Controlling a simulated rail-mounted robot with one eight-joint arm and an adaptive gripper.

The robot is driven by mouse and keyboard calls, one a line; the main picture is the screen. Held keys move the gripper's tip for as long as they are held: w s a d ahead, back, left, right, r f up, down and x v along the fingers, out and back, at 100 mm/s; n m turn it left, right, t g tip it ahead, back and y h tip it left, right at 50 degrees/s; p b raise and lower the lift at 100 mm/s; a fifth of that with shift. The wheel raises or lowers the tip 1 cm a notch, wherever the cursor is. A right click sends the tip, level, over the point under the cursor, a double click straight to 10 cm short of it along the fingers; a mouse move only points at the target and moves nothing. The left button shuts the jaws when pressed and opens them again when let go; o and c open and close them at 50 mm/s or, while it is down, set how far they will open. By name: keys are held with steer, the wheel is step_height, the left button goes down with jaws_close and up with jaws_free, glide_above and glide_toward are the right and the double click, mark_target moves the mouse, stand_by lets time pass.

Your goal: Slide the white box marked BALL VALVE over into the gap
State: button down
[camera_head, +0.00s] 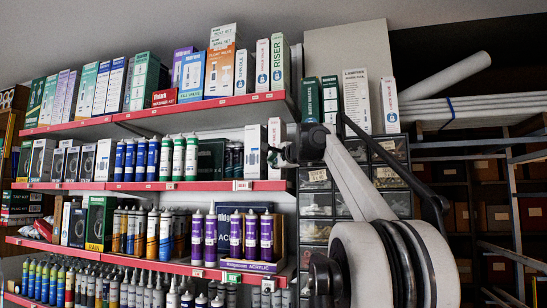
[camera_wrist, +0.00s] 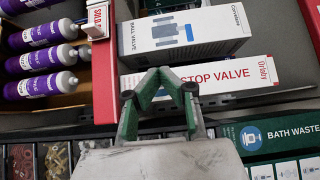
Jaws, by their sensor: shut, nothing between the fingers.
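The white BALL VALVE box (camera_wrist: 185,33) stands on the red-edged middle shelf; the wrist view shows it turned sideways. In the head view it is the left of two white boxes (camera_head: 254,146). The white STOP VALVE box (camera_wrist: 225,78) stands beside it, on its right in the head view (camera_head: 275,132). A narrow dark gap shows between them in the wrist view. My gripper (camera_wrist: 162,73) is shut and empty. Its fingertips overlap the STOP VALVE box near the BALL VALVE box's edge; I cannot tell whether they touch. My gripper also shows at the shelf's right end (camera_head: 273,157).
The red shelf edge (camera_wrist: 103,80) carries a SOLD tag (camera_wrist: 95,20). Purple cartridges (camera_wrist: 40,60) stand on the shelf below. Dark cartridges (camera_head: 234,160) are left of the white boxes. Green BATH WASTE boxes (camera_wrist: 275,130) and a drawer cabinet (camera_head: 316,205) are to the right.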

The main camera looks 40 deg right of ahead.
mark_target(261, 162)
steer(key=shift+p+x, duration=1.1)
steer(key=shift+x, duration=2.05)
